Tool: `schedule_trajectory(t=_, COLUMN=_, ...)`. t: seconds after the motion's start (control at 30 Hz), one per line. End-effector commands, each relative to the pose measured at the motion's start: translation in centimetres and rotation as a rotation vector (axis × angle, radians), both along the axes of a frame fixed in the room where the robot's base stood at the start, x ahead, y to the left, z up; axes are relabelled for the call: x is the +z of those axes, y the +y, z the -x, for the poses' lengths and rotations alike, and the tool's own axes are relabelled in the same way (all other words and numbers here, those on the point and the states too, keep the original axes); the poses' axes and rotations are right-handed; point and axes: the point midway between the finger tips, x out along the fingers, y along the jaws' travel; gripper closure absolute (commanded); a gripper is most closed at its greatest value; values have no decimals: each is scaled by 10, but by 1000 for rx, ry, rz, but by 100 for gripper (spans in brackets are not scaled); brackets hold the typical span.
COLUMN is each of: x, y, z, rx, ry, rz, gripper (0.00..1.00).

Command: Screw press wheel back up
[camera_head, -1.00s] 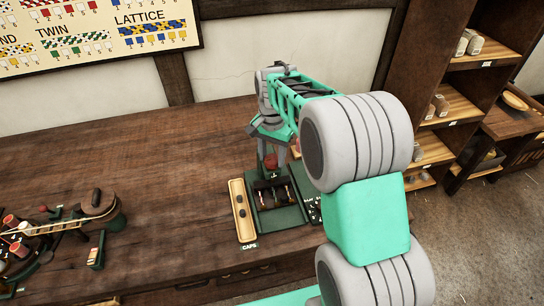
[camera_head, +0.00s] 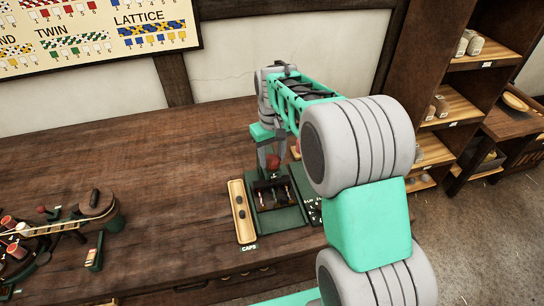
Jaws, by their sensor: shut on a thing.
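The press (camera_head: 282,217), a dark green frame with a dark slotted block, stands on the bench in the middle of the picture. A red knob (camera_head: 273,161) shows at its back, at the level of my fingertips. My gripper (camera_head: 270,158) points down behind the press block and is shut on the press wheel at this spot. The wheel's rim is mostly hidden by the fingers and the arm, so its height and turn cannot be read.
A wooden caps tray (camera_head: 237,200) lies just left of the press, and a dark lettered panel (camera_head: 314,209) to its right. A rope-making device (camera_head: 65,222) stands at the far left. The bench (camera_head: 140,155) between is clear. Shelves (camera_head: 460,95) stand at the right.

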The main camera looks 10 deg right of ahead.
Motion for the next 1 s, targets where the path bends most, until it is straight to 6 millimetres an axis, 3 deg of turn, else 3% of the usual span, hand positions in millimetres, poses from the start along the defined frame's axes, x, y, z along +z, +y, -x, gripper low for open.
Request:
schedule_trajectory(t=0.5, x=2, y=1, z=-2, rx=425, ry=-8, rz=1, gripper=96)
schedule_trajectory(t=1.0, x=2, y=1, z=-2, rx=563, ry=-8, rz=1, gripper=96)
